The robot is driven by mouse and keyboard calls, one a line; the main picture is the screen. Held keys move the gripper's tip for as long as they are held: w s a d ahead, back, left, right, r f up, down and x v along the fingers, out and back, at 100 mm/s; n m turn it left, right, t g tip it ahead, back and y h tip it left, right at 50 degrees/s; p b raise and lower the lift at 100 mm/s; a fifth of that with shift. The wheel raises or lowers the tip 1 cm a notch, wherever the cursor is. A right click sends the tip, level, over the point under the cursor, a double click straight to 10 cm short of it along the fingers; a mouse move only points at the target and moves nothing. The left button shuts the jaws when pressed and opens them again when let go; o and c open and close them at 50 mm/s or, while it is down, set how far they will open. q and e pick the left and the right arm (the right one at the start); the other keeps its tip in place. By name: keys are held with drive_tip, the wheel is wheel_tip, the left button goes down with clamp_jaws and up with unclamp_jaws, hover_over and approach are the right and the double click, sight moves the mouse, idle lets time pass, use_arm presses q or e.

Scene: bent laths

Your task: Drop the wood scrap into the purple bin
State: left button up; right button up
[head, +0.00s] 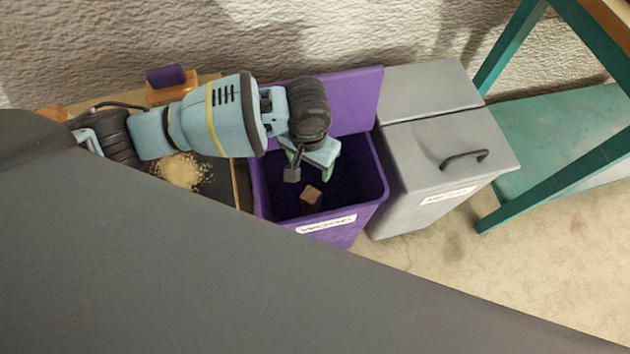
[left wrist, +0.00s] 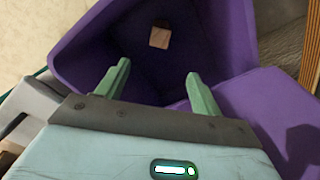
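The purple bin (head: 375,185) stands against the wall side with its lid (head: 352,98) raised and a white label reading WOOD on its front. The wood scrap (head: 311,197), a small brown block, is inside the bin's opening, apart from my gripper. The left wrist view shows the scrap (left wrist: 159,37) against the dark inside of the purple bin (left wrist: 85,55); I cannot tell whether it rests on the floor or is falling. My left gripper (head: 312,166) is over the bin, its two green fingers (left wrist: 155,85) spread and empty. My right gripper is not in view.
A grey bin (head: 425,150) with a shut, handled lid stands close on the right of the purple bin. A teal frame (head: 545,140) is farther right.

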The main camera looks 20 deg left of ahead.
use_arm(q)
drive_tip(key=shift+r, duration=0.1)
wheel_tip(320, 180, up, 8)
drive_tip(key=p, duration=0.2)
drive_tip(key=shift+f, duration=0.2)
drive_tip(key=shift+s, duration=0.1)
idle(0.7)
